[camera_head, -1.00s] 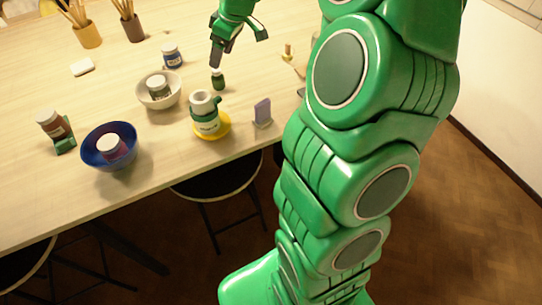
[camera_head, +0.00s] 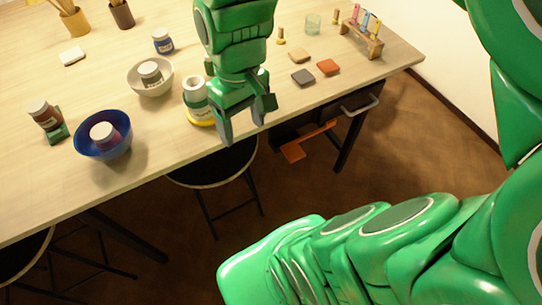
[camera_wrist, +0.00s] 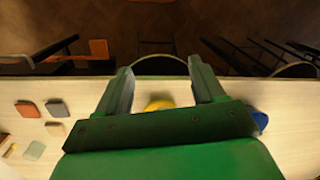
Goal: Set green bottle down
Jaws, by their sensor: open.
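My gripper (camera_head: 243,122) is open, fingers pointing down near the front edge of the table. In the wrist view its fingers (camera_wrist: 161,75) are spread with nothing held between the tips. Part of the yellow saucer (camera_wrist: 159,105) also shows in the wrist view, behind my gripper's body.
A blue bowl (camera_head: 79,151) and a pale bowl (camera_head: 136,87), each with a jar inside, stand to the left. A brown jar (camera_head: 43,115) is at far left. Tiles (camera_head: 328,67) and a rack (camera_head: 361,40) lie right. A stool (camera_head: 205,178) is below the edge.

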